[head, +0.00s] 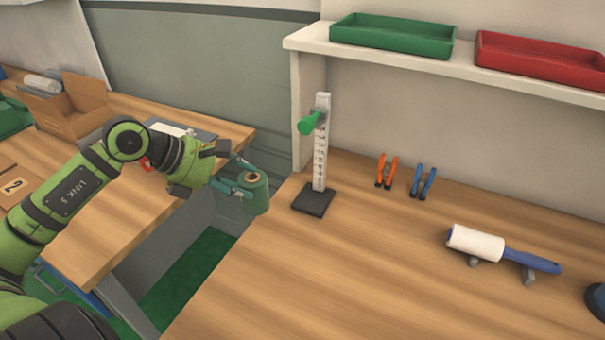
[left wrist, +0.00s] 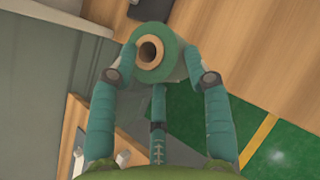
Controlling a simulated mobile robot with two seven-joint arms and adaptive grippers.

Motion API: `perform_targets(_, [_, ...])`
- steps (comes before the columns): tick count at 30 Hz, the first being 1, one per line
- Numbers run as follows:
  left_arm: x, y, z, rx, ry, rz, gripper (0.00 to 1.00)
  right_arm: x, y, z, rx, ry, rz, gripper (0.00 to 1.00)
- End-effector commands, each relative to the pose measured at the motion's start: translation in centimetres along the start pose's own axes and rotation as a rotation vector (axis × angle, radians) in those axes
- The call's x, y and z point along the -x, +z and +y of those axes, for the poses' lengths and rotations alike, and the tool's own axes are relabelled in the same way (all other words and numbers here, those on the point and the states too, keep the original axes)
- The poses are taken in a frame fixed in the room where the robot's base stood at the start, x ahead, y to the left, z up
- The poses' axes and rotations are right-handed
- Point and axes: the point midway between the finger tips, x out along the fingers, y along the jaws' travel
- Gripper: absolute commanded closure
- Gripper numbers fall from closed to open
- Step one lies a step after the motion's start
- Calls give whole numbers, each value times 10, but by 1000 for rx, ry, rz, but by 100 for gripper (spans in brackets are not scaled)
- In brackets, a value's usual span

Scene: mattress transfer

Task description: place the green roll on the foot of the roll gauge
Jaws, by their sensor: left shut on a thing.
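The green roll (head: 257,196) has a brown core and is held in my left gripper (head: 241,184), whose fingers are shut around its sides. In the left wrist view the roll (left wrist: 172,56) sits between the fingertips, its hollow core facing the camera. The roll gauge is an upright white scale (head: 321,150) with a green slider (head: 309,122) and a dark square foot (head: 314,200). The foot is bare. The held roll is left of the foot, apart from it, over the gap beside the table edge. My right gripper is not in view.
The right table (head: 400,270) holds orange clamps (head: 386,171), blue clamps (head: 423,182) and a lint roller (head: 477,243) on supports. A shelf (head: 375,62) above carries a green tray (head: 392,37) and a red tray (head: 540,60). A cardboard box (head: 75,107) stands on the left table.

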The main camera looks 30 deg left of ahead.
Motion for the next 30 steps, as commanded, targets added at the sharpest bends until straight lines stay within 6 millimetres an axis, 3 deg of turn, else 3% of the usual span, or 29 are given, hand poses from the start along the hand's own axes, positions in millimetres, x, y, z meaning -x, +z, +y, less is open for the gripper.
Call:
perform_targets(3, [-14, 18, 3, -7, 1, 1, 100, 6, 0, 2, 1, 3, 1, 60])
perform_targets(17, [-47, 51, 11, 6, 7, -12, 100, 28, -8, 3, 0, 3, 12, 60])
perform_targets(30, [-96, 91, 16, 4, 1, -6, 100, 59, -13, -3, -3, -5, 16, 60])
